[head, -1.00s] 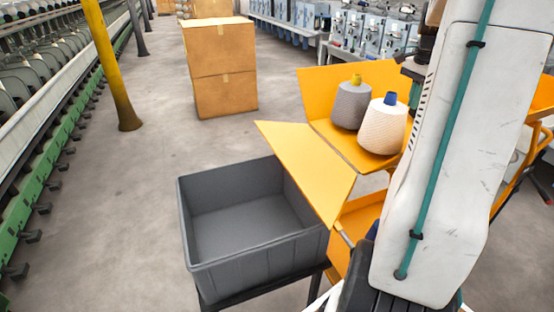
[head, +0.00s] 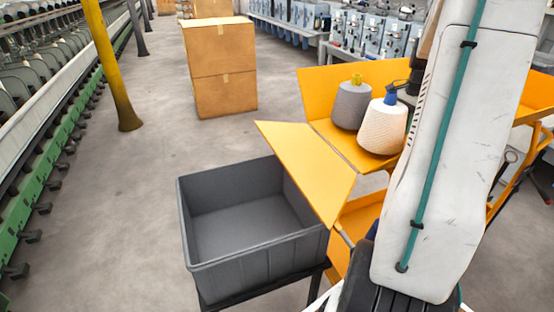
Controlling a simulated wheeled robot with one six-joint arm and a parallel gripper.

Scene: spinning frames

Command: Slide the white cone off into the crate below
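The white cone (head: 383,128) has a blue tip and stands on the upper orange tray (head: 333,137). A grey cone (head: 351,106) with a yellow tip stands to its left and slightly behind. An orange sloping panel (head: 308,165) runs from the tray's front, its lower edge over the rim of the grey crate (head: 258,252). The crate looks empty and sits lower, on a dark stand. My gripper (head: 396,89) is at the white cone's blue tip, partly hidden behind my arm. Its fingers are too small and covered to show whether they grip the tip.
My pale arm link covers the right side of the tray and trolley. Cardboard boxes (head: 220,70) stand behind on the floor. A yellow post (head: 112,65) and a green-edged machine row (head: 62,145) are at the left. The floor between them and the crate is clear.

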